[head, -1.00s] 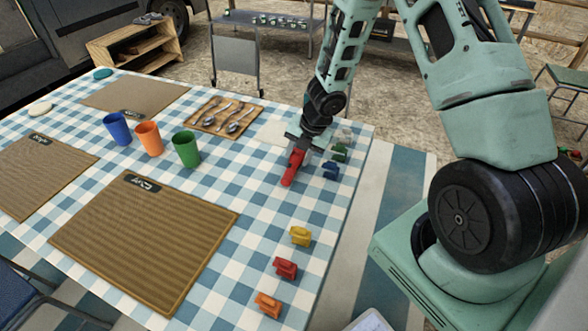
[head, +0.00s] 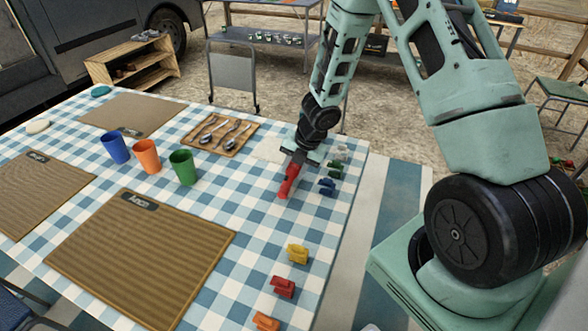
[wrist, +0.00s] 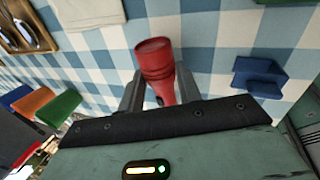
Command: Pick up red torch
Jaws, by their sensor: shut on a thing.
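The red torch (head: 288,183) is at the far right part of the checked table. My gripper (head: 298,158) is over it and shut on it. In the wrist view the red torch (wrist: 155,62) sits between the two fingers of my gripper (wrist: 158,90), its wide head pointing away from the palm. I cannot tell clearly whether the torch touches the cloth.
Blue (head: 327,187) and green (head: 333,170) clips lie just right of the torch. Yellow (head: 298,253), red (head: 283,287) and orange (head: 265,321) clips lie nearer. A green cup (head: 183,167) and a cutlery board (head: 222,134) stand left. Bare cloth lies between.

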